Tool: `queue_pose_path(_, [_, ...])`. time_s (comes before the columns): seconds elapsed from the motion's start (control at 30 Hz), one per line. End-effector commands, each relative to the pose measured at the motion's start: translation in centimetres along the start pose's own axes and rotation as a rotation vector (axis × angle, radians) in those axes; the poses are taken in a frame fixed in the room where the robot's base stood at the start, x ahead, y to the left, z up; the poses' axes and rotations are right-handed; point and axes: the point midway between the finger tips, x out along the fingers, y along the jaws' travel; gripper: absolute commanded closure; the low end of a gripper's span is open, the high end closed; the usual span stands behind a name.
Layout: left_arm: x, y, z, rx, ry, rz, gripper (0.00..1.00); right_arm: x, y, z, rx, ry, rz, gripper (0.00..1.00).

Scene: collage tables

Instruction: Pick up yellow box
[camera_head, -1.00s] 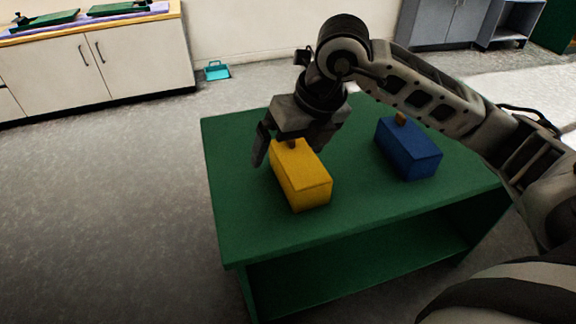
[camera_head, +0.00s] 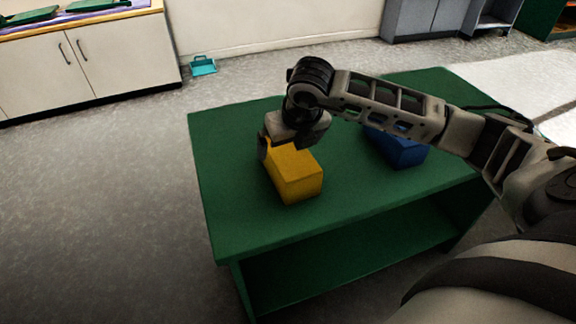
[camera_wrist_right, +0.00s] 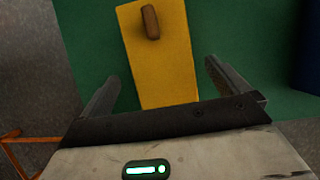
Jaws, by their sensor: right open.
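The yellow box (camera_head: 293,178) sits on the green table (camera_head: 235,215), near its left side. In the right wrist view the yellow box (camera_wrist_right: 163,68) lies between the two open fingers, with a brown knob (camera_wrist_right: 150,21) on its top. My right gripper (camera_head: 283,147) is open at the far end of the box, close above it. One finger shows at the box's left side; the head view hides the other. In the wrist view the right gripper (camera_wrist_right: 160,85) has a finger on each side of the box, with green showing between. My left gripper is not in view.
A blue box (camera_head: 405,152) stands on the table to the right, partly hidden behind my right arm. The table's left and front top are clear. A white cabinet (camera_head: 90,65) and a teal dustpan (camera_head: 202,66) are at the back left.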

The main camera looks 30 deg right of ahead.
Motion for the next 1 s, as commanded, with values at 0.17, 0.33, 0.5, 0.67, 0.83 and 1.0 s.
queue_pose_path(0.17, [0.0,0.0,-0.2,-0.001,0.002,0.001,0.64,2.8,-0.2,0.0,0.001,0.003,0.001,0.0])
queue_pose_path(0.33, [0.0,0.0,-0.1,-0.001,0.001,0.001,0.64,3.8,-0.2,0.1,0.0,0.0,0.0,0.0])
queue_pose_path(0.5, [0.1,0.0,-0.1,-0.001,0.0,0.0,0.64,3.8,-0.2,0.1,0.0,0.0,0.001,0.0])
queue_pose_path(0.67, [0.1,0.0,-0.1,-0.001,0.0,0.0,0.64,3.8,-0.2,0.1,0.0,0.0,0.001,0.39])
queue_pose_path(0.83, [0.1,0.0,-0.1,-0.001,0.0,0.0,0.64,3.7,-0.2,0.1,0.0,-0.002,0.001,0.59])
queue_pose_path(1.0, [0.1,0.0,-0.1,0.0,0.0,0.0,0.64,3.6,-0.2,0.2,0.0,-0.002,0.001,0.59])
